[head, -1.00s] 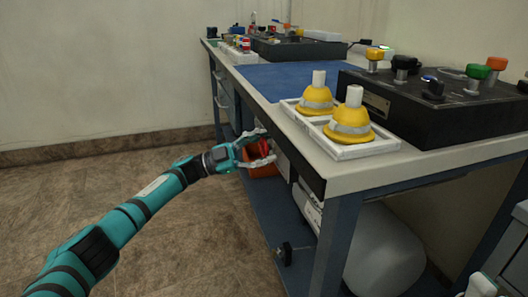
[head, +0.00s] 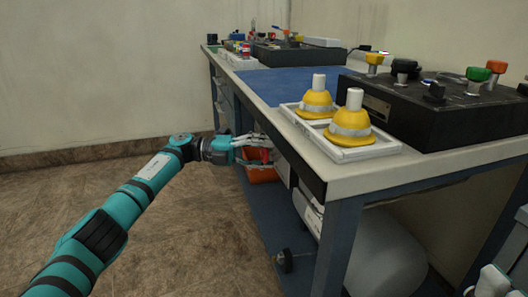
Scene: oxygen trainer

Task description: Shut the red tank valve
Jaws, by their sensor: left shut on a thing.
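The red valve handle (head: 265,155) shows as a small red piece under the front edge of the bench, above an orange-red body (head: 262,174). My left gripper (head: 262,151) reaches in from the left and is shut on the red valve handle, its fingers on either side of it. The fingers hide part of the handle, and the bench top overhangs it. Part of my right gripper (head: 490,281) shows at the bottom right corner; its jaw opening is unclear.
The bench top (head: 330,180) overhangs the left gripper. Yellow domed pieces stand in a white tray (head: 362,153). A grey tank (head: 385,262) lies below, with a black knob (head: 286,261) beside it. The floor at left is clear.

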